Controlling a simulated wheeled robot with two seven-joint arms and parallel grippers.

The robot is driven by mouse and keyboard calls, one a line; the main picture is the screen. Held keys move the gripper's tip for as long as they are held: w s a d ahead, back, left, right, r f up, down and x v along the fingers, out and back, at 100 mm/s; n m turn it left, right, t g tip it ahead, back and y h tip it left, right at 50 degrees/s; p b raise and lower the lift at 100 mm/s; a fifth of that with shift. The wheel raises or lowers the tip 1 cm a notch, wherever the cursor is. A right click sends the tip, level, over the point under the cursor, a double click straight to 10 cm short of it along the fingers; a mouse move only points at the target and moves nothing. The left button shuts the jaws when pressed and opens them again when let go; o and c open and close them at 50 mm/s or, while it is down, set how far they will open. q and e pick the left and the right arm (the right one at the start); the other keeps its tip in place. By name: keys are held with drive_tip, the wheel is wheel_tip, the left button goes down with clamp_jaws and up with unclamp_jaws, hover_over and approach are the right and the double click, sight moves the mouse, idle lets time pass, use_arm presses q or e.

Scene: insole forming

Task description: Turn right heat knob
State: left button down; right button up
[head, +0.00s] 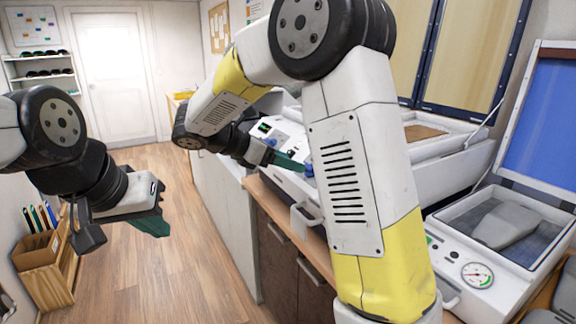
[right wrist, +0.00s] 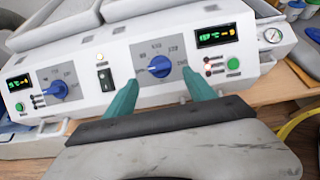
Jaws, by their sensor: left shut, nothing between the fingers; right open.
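The right heat knob (right wrist: 160,66) is a blue dial on the white machine's front panel, its white pointer lying roughly sideways. A similar left blue knob (right wrist: 60,90) sits further left. My right gripper (right wrist: 160,79) is open, its green fingertips on either side of the right knob in the picture. I cannot tell if they touch it. In the head view my right gripper (head: 288,162) is at the panel, partly hidden by my arm, with a blue knob (head: 309,171) by its fingers. My left gripper (head: 152,224) is shut and empty over the floor, away from the machine.
The panel has a right display (right wrist: 215,36), a left display (right wrist: 18,82), a black switch (right wrist: 106,76) and a green button (right wrist: 234,63). A second machine with a gauge (head: 477,275) and an open blue lid (head: 541,118) stands at the right. A wooden rack (head: 45,267) stands at the left.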

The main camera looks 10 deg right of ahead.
drive_tip(key=v, duration=0.2)
drive_tip(key=shift+s+a+r, duration=0.15)
drive_tip(key=shift+a, duration=0.15)
drive_tip(key=s+d+f+m+g+y, duration=0.2)
drive_tip(key=s+d+m+y, duration=0.5)
drive_tip(key=s, duration=0.4)
drive_tip(key=s+a+m+t+y, duration=0.1)
drive_tip(key=s+m+t+y, duration=0.3)
drive_tip(key=s+m, duration=0.6)
drive_tip(key=m+y, duration=0.2)
drive_tip(key=m, duration=0.2)
drive_tip(key=shift+s+a+m+y, duration=0.25)
drive_tip(key=shift+a+m+y, duration=0.05)
drive_tip(key=shift+a, duration=0.1)
